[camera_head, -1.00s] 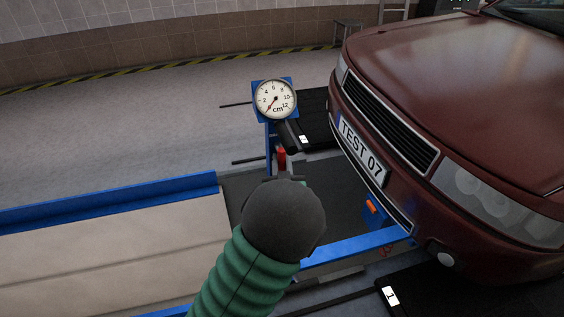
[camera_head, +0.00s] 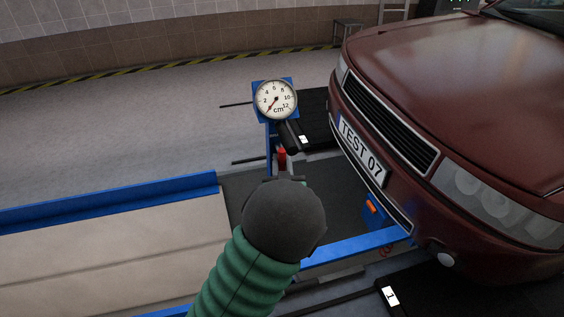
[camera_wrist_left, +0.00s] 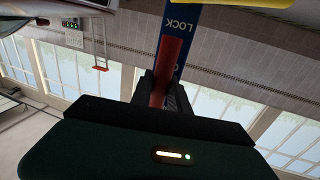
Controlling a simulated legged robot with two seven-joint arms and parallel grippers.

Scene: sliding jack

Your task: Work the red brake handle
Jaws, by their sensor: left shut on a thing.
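The red brake handle (camera_head: 282,158) shows as a small red piece on the blue post below the dial in the head view. In the left wrist view the red handle (camera_wrist_left: 170,62) runs along a blue plate (camera_wrist_left: 181,18) with upside-down lettering that reads LOCK. My left gripper (camera_wrist_left: 165,92) is shut on the red handle, with its dark fingers on either side of it. In the head view my dark round wrist and green sleeve hide most of my left gripper (camera_head: 290,180). My right gripper is in neither view.
A round dial (camera_head: 275,99) marked in cm sits on top of the blue post. A dark red car (camera_head: 440,90) with the plate TEST 07 (camera_head: 362,150) stands close on the right. Blue rails (camera_head: 110,198) run left. The floor behind (camera_head: 130,120) is clear.

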